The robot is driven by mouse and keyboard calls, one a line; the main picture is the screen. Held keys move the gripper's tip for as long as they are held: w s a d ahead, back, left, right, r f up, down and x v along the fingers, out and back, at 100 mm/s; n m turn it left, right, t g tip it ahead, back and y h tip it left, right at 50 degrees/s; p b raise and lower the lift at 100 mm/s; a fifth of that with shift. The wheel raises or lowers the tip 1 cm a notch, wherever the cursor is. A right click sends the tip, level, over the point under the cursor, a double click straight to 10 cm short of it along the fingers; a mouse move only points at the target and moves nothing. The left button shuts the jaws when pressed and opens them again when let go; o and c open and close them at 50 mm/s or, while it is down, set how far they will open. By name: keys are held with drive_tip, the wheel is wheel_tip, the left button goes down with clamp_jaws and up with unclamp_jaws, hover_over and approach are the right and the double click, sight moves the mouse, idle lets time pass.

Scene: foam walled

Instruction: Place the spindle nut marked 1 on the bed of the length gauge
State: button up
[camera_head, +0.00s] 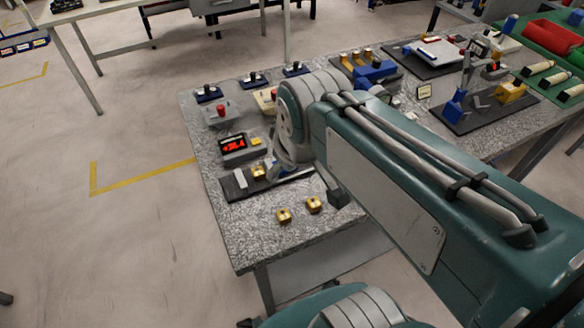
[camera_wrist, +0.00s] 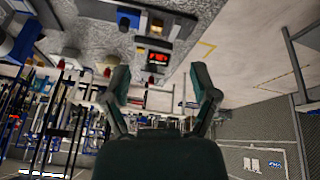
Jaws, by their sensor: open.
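The length gauge has a dark bed (camera_head: 232,190) and a red-lit readout (camera_head: 233,144); the readout also shows upside down in the wrist view (camera_wrist: 158,57). A brass block (camera_head: 259,171) stands on the bed beside a grey block. Two brass nuts, a left one (camera_head: 284,215) and a right one (camera_head: 313,204), sit apart on the granite in front of the gauge. I cannot read any mark on them. My gripper (camera_wrist: 160,80) is open with nothing between its fingers. In the head view my arm hides most of it, near the gauge's right end.
A grey box with a red button (camera_head: 221,111) and several dark-based fixtures stand behind the gauge. A blue fixture on a dark mat (camera_head: 453,108) stands at the right of the bench. The granite's front left corner (camera_head: 245,245) is clear.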

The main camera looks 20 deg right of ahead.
drive_tip(key=s+m+t, duration=0.1)
drive_tip(key=s+m, duration=0.2)
drive_tip(key=shift+s+f, duration=0.15)
drive_tip(key=shift+s, duration=0.2)
